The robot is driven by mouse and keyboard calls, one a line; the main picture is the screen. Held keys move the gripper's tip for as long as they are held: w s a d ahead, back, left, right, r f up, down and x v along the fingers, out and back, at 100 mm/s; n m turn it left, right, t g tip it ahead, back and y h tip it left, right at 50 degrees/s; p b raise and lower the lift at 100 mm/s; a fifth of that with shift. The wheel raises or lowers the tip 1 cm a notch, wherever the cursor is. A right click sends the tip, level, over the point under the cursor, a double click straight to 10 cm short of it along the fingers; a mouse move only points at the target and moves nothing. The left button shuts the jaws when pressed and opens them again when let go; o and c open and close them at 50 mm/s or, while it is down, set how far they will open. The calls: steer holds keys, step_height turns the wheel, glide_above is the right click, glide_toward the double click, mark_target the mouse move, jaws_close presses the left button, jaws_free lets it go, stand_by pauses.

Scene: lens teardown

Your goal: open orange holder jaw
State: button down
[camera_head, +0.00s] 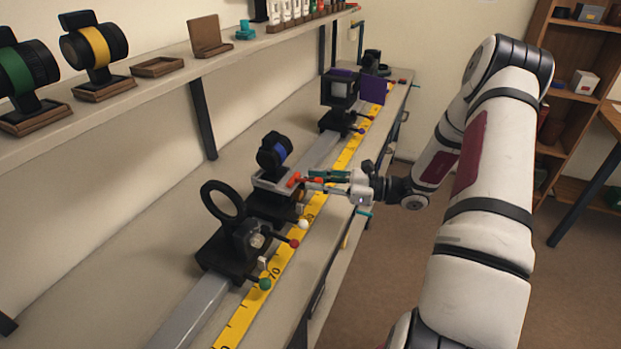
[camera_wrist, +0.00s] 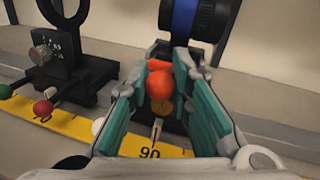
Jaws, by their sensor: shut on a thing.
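The orange jaw handle (camera_wrist: 160,85) ends in a round knob and sits between my fingertips in the wrist view. It also shows as a small orange-red piece (camera_head: 294,180) in the head view. My gripper (camera_head: 322,181) reaches in from the right and is shut on this handle; its green-padded fingers (camera_wrist: 160,72) flank the knob. The holder (camera_head: 272,203) stands on the rail, with a black lens with a blue band (camera_head: 273,152) on top. The blue-banded lens (camera_wrist: 186,14) is cut off at the top of the wrist view. The inner jaw faces are hidden.
A black ring holder (camera_head: 225,235) with red and green knobs stands nearer on the rail. A black box with a purple plate (camera_head: 372,89) stands farther along. A yellow scale (camera_head: 262,291) runs beside the rail. The wall shelf (camera_head: 150,85) holds more lenses.

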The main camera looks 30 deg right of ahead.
steer(key=c, duration=1.4)
jaws_free()
steer(key=v, duration=1.2)
